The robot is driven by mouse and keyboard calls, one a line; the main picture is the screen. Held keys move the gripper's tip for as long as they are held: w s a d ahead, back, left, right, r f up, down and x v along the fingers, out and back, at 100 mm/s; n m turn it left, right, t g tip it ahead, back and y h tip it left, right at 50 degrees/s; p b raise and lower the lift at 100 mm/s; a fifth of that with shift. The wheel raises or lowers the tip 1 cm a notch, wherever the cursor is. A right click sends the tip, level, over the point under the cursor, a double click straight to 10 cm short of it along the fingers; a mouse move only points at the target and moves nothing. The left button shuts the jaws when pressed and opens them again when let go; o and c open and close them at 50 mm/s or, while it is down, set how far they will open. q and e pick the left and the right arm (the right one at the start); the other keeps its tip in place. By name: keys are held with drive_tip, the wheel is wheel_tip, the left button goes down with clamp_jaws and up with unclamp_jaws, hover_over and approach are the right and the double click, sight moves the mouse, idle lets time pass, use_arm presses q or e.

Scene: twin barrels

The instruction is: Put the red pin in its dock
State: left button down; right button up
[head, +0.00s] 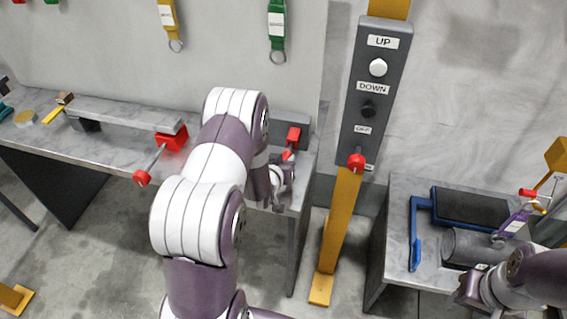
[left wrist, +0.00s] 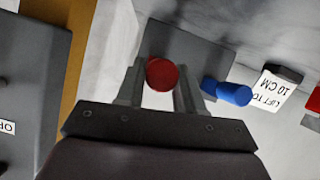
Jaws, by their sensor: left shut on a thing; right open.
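My left gripper (head: 283,176) is at the right end of the long grey bench, its fingers partly hidden by my own arm. In the left wrist view, the left gripper (left wrist: 160,82) is shut on a red pin (left wrist: 162,74), seen end-on as a round red disc between the fingertips. I cannot clearly identify the dock. My right gripper (head: 477,292) is open at lower right, near a grey cylinder (head: 470,247).
A post with an UP/DOWN panel (head: 375,95) and red knob (head: 357,161) stands right of the left gripper. A blue cylinder (left wrist: 234,94) and a "LIFT TO 10 CM" label (left wrist: 274,90) are beside the plate. A red-knobbed rod (head: 142,177) sticks out from the bench (head: 95,155).

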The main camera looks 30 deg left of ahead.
sight(286, 154)
use_arm(q)
drive_tip(key=shift+w+a+b, duration=0.25)
drive_tip(key=shift+w+b, duration=0.05)
drive_tip(key=shift+w, duration=0.6)
drive_tip(key=shift+w+a+b, duration=0.2)
drive_tip(key=shift+w+b, duration=0.1)
drive_tip(key=shift+w, duration=0.55)
drive_tip(key=c, duration=0.6)
unclamp_jaws()
drive_tip(key=b+v, duration=0.1)
drive_tip(key=v, duration=1.1)
drive_tip(key=shift+s+d+r, duration=0.1)
drive_tip(key=shift+s, duration=0.2)
